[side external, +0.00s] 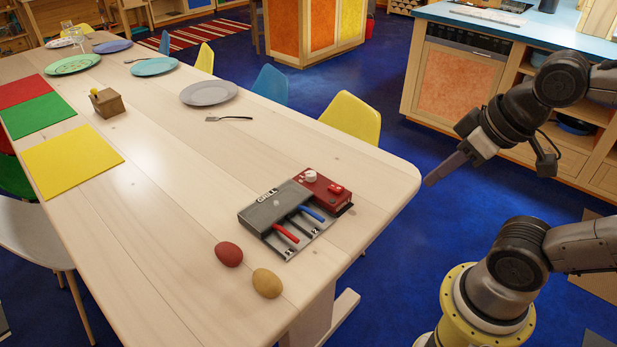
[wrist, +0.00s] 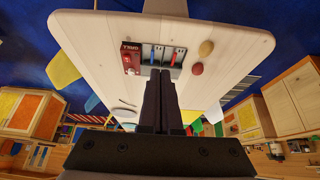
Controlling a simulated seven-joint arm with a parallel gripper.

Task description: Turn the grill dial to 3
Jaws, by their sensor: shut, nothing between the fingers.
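The grill (side external: 278,204) is a small grey and red box near the right end of the wooden table, with a "GRILL" label on top. Its red part (side external: 333,199) carries a round white dial (side external: 310,176) and a red switch (side external: 336,188). The dial's setting is too small to read. A red handle (side external: 286,233) and a blue handle (side external: 312,213) stick out of the front slots. The grill also shows in the wrist view (wrist: 158,55), beyond my fingers. My gripper (side external: 428,183) is shut and empty, in the air off the table's right edge, apart from the grill.
A red egg-shaped item (side external: 229,254) and a tan one (side external: 267,283) lie in front of the grill. A fork (side external: 228,119) and a grey plate (side external: 208,93) lie farther back. A yellow chair (side external: 352,117) stands behind the table (side external: 165,180).

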